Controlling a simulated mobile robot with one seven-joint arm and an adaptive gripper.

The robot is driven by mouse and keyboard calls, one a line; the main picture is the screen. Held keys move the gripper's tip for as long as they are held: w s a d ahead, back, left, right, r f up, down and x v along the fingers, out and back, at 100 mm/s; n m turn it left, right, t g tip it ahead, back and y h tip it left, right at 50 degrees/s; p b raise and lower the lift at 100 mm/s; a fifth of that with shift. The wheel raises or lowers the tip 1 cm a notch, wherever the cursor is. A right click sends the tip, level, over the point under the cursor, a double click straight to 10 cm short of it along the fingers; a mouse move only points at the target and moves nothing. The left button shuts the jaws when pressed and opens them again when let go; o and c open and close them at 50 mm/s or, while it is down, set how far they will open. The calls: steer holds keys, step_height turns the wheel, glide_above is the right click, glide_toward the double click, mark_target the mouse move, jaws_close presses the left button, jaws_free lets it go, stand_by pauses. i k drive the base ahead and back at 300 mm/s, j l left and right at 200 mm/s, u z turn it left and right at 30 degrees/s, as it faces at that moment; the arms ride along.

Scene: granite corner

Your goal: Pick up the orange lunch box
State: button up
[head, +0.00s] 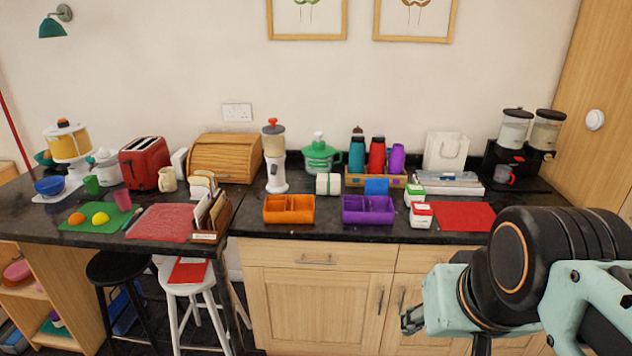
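The orange lunch box (289,209) sits on the dark granite counter (325,233) near its front edge, left of the purple lunch box. It is an open tray with compartments, and I cannot make out anything inside it. My gripper (408,320) is at the lower right of the head view, in front of the cabinet doors and below counter height. It is well apart from the orange lunch box, to its right. The fingers are small, dark and partly hidden by my arm, so I cannot tell whether they are open or shut.
A purple lunch box (368,210) stands right of the orange one. Behind are a dispenser (275,160), a white roll (328,184) and a wooden bread box (225,158). A letter rack (212,218) stands to the left. A strip of counter before the orange box is clear.

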mark_target(296, 208)
steer(key=i+l, duration=0.3)
steer(key=i, duration=0.2)
steer(key=i+l, duration=0.25)
steer(key=i, duration=0.2)
steer(key=i+l, duration=0.3)
steer(key=i, duration=0.2)
steer(key=u, duration=1.45)
